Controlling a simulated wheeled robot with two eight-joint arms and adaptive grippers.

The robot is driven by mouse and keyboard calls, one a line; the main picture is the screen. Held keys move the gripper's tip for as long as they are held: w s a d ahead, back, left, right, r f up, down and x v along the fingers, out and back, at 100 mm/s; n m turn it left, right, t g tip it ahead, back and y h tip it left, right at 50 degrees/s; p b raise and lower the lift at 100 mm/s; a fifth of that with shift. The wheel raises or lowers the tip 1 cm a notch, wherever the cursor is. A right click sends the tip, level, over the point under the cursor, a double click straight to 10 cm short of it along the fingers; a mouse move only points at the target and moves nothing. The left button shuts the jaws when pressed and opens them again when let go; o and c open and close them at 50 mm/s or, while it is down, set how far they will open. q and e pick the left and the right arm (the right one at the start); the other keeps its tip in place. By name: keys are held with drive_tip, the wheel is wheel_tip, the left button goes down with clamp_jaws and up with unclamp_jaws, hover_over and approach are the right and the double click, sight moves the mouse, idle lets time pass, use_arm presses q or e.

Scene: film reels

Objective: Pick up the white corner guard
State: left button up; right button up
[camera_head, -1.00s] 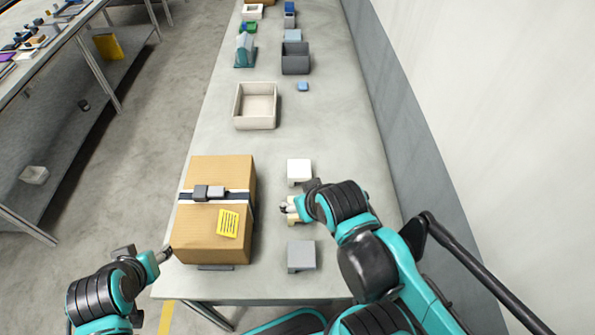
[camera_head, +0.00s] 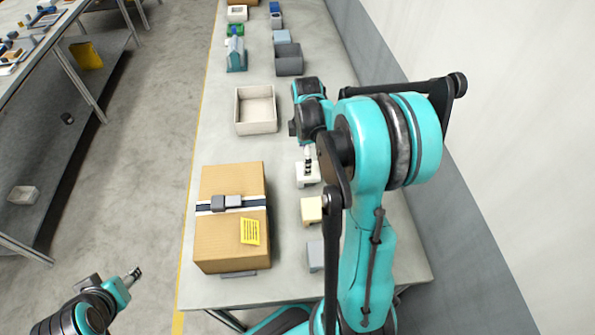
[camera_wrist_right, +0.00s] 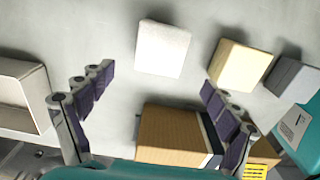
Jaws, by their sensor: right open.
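The white corner guard (camera_head: 305,176) stands on the table to the right of the cardboard box, partly hidden by my right gripper in the head view. In the right wrist view the white corner guard (camera_wrist_right: 163,49) lies ahead, between and beyond the spread fingers, not touched. My right gripper (camera_head: 308,165) is open and above the white corner guard; its fingers also show in the right wrist view (camera_wrist_right: 155,92). My left gripper (camera_head: 134,275) is empty, off the table's left side near the front; its finger opening is too small to tell.
A cream guard (camera_head: 311,209) and a grey guard (camera_head: 315,256) stand in a row nearer the front. The cardboard box (camera_head: 232,245) with a strap is to the left. An open pale tray (camera_head: 240,127) is farther back. A wall bounds the right side.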

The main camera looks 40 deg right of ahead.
sight(315, 177)
wheel_tip(315, 177, down, 3)
drive_tip(key=shift+r+b, duration=0.1)
drive_tip(key=shift+b, duration=0.4)
drive_tip(key=f, duration=0.1)
drive_tip(key=f+b, duration=0.1)
drive_tip(key=f, duration=0.1)
drive_tip(key=f+b, duration=0.1)
drive_tip(key=f, duration=0.1)
drive_tip(key=shift+s+d, duration=0.15)
drive_tip(key=shift+d, duration=0.25)
drive_tip(key=c, duration=1.2)
